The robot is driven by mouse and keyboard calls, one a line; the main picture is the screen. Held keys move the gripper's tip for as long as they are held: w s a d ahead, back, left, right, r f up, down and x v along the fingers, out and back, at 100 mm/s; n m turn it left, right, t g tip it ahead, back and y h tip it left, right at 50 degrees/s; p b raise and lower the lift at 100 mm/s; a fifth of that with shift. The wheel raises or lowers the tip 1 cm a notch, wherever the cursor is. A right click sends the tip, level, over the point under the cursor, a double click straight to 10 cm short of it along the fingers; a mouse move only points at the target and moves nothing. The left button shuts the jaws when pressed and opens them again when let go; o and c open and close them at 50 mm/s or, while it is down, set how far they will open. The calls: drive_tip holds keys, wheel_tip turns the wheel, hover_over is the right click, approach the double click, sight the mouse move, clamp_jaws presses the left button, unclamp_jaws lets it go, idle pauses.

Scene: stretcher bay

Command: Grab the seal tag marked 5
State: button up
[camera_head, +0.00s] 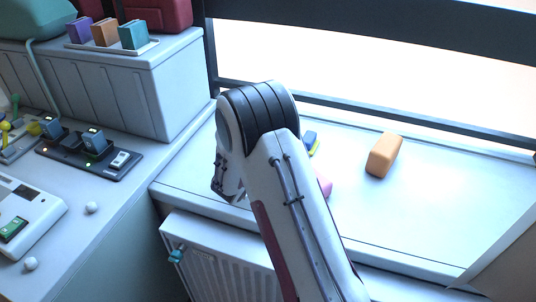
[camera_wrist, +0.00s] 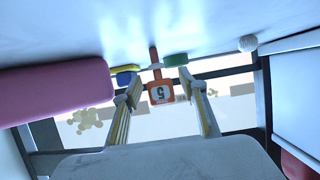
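The seal tag marked 5 (camera_wrist: 161,91) is an orange tag with a dark 5 on a pale label, upside down in the wrist view. An orange stem runs up from it towards the pale surface. In the wrist view my gripper (camera_wrist: 165,92) is open, its two fingers apart, one on each side of the tag in the picture. I cannot tell how far beyond the fingertips the tag is, and no contact shows. In the head view my gripper (camera_head: 224,186) is partly hidden by my arm, and the tag is not visible.
A pink block (camera_wrist: 55,92) fills the left of the wrist view. In the head view an orange block (camera_head: 384,155) lies on the white sill (camera_head: 440,220), otherwise largely clear at right.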

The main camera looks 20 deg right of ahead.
drive_tip(key=c, duration=0.6)
drive_tip(key=shift+c, duration=0.2)
drive_tip(key=shift+r, duration=0.15)
drive_tip(key=shift+r, duration=4.85)
